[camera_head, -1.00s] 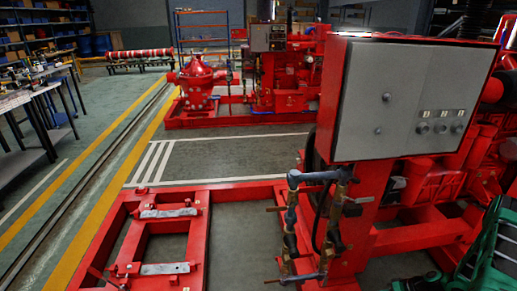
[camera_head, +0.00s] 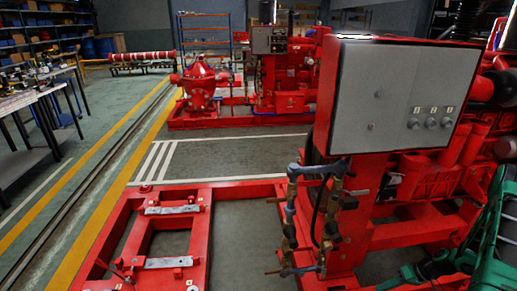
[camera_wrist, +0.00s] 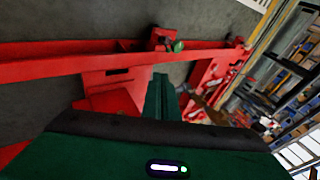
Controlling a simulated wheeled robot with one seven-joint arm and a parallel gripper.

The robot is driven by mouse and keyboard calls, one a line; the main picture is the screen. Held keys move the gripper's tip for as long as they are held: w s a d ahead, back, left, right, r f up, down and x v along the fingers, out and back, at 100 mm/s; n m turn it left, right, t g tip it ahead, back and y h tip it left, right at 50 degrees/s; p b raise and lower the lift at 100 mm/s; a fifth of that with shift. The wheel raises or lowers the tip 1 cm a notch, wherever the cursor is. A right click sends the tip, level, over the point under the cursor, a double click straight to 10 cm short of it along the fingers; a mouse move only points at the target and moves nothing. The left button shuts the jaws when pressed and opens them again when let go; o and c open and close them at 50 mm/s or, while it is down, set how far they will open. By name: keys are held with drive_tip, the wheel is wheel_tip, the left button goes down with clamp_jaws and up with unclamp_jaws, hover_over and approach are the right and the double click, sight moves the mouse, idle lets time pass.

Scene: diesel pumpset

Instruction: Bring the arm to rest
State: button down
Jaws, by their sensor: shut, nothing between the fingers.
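My gripper (camera_wrist: 160,96) shows in the wrist view as dark green fingers held together, with nothing between them. It points over the floor and a long red frame rail (camera_wrist: 110,65). The wrist picture is strongly tilted. In the camera_head view, part of my green arm (camera_head: 495,245) stands at the lower right edge, close to red machinery. The fingers cannot be made out clearly there.
A grey control cabinet (camera_head: 395,95) on a red pumpset stands close at the right, with pipes (camera_head: 290,215) beside it. An empty red base frame (camera_head: 115,225) lies front left. Another red pumpset (camera_head: 285,75) stands farther back. Striped floor (camera_head: 230,155) between is clear.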

drive_tip(key=s+r+m+g+h, duration=0.1)
drive_tip(key=s+r+h, duration=0.2)
drive_tip(key=r, duration=1.4)
drive_tip(key=s+r+m+g+h, duration=0.1)
drive_tip(key=s+r+g+h, duration=0.15)
drive_tip(key=r, duration=1.45)
drive_tip(key=s+a+r+m+h, duration=0.1)
drive_tip(key=s+a+r, duration=0.4)
drive_tip(key=s, duration=0.6)
drive_tip(key=s+a+r+m+t, duration=0.1)
drive_tip(key=s+a+r+m, duration=0.3)
drive_tip(key=s+r, duration=0.6)
drive_tip(key=shift+s+a+m+h, duration=0.35)
drive_tip(key=shift+s+a, duration=0.15)
drive_tip(key=shift+a, duration=0.1)
drive_tip(key=shift+r+t, duration=0.1)
drive_tip(key=shift+t, duration=0.15)
drive_tip(key=shift+w+f, duration=0.25)
drive_tip(key=shift+w, duration=0.4)
